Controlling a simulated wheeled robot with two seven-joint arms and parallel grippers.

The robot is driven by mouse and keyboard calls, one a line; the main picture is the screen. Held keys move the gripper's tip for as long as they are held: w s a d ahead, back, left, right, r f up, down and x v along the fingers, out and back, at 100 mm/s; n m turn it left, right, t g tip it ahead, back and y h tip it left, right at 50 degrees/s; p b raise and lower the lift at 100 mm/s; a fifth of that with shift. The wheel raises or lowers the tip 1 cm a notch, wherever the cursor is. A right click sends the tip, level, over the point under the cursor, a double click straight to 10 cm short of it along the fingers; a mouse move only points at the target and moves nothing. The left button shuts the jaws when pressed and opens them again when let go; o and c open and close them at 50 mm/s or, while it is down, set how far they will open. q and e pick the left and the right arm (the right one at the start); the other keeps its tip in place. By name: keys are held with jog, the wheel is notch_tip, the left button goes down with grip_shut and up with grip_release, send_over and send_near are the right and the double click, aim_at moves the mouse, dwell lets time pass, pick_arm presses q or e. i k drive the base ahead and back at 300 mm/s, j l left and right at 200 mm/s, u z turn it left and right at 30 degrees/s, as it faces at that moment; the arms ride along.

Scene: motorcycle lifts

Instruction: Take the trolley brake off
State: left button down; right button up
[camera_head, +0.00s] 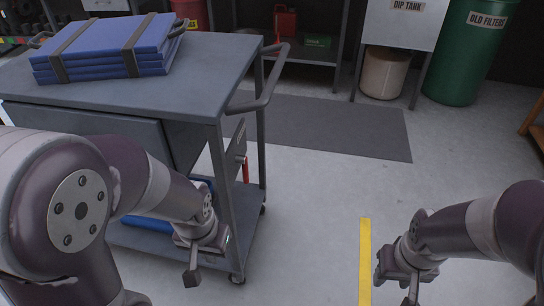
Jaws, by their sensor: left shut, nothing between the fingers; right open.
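The grey trolley (150,85) stands at the left, with a bar handle (268,90) at its right end. A small red upright part (245,169) shows beside a grey plate on the trolley's right end; I cannot tell whether it is the brake. A castor (237,279) shows under the near right corner post. My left gripper (192,278) is shut and empty, low in front of that post; I cannot tell whether it touches the trolley. My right gripper (409,297) is open and empty over the floor at the lower right, well apart from the trolley.
Strapped blue pads (105,45) lie on the trolley top. A yellow floor line (365,262) runs beside my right gripper. A dark mat (340,125) lies behind the trolley. A dip tank (400,25) and green bin (470,50) stand at the back. The middle floor is clear.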

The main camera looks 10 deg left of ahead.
aim_at(243, 160)
jog(key=i+l+u, duration=0.45)
jog(key=l, duration=0.2)
jog(key=l+u, duration=0.2)
jog(key=l, duration=0.2)
jog(key=i+l+u, duration=0.25)
jog(key=l, duration=0.15)
jog(key=l+u, duration=0.2)
jog(key=l, duration=0.2)
jog(key=i+l, duration=0.2)
jog(key=j, duration=0.6)
jog(key=k+u, duration=0.05)
